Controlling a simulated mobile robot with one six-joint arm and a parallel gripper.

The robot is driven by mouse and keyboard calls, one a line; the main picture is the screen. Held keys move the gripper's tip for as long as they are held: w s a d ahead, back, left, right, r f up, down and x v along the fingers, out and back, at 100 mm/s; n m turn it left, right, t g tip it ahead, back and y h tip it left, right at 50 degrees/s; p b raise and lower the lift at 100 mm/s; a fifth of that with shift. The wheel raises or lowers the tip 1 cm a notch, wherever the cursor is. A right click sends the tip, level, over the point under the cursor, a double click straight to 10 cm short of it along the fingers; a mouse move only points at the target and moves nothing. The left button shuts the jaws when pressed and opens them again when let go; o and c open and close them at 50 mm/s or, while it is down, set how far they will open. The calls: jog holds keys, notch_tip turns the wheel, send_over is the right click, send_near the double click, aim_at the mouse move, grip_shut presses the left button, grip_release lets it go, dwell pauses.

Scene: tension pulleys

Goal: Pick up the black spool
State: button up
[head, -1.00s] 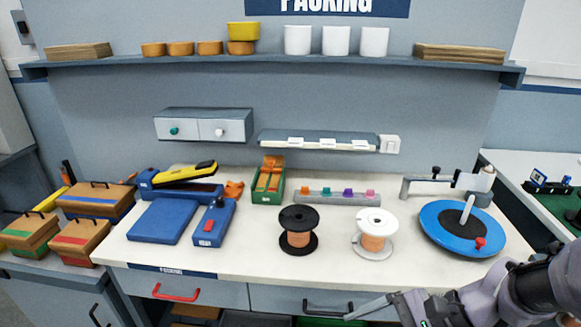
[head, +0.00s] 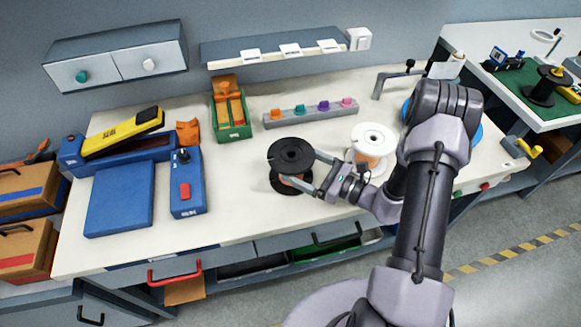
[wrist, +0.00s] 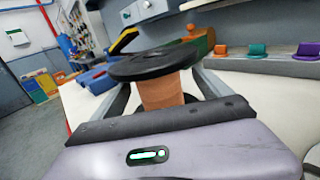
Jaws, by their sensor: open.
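The black spool (head: 290,157) stands upright on the white bench, with a black top flange, a copper-coloured winding and a black base flange. In the wrist view the black spool (wrist: 152,64) is straight ahead, its winding between the two fingers. My gripper (head: 300,170) reaches in from the right, low over the bench, with its fingers open on either side of the winding below the top flange. In the wrist view my gripper (wrist: 160,98) shows a finger at each side of the spool; contact cannot be told.
A white spool (head: 373,140) stands just right of the black one, close to my gripper. A blue box with a red switch (head: 187,185) is to the left. A grey rail with coloured clips (head: 311,112) lies behind. The bench front has a red drawer handle (head: 174,273).

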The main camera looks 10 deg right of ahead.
aim_at(282, 160)
jog(key=b+x, duration=0.1)
jog(key=x, duration=0.1)
jog(key=f+x, duration=0.1)
jog(key=x, duration=0.2)
jog(key=shift+a+b, duration=0.4)
jog(key=shift+a, duration=0.05)
jog(key=shift+w+a, duration=0.15)
jog(key=shift+w, duration=0.1)
jog(key=shift+r, duration=0.1)
grip_shut()
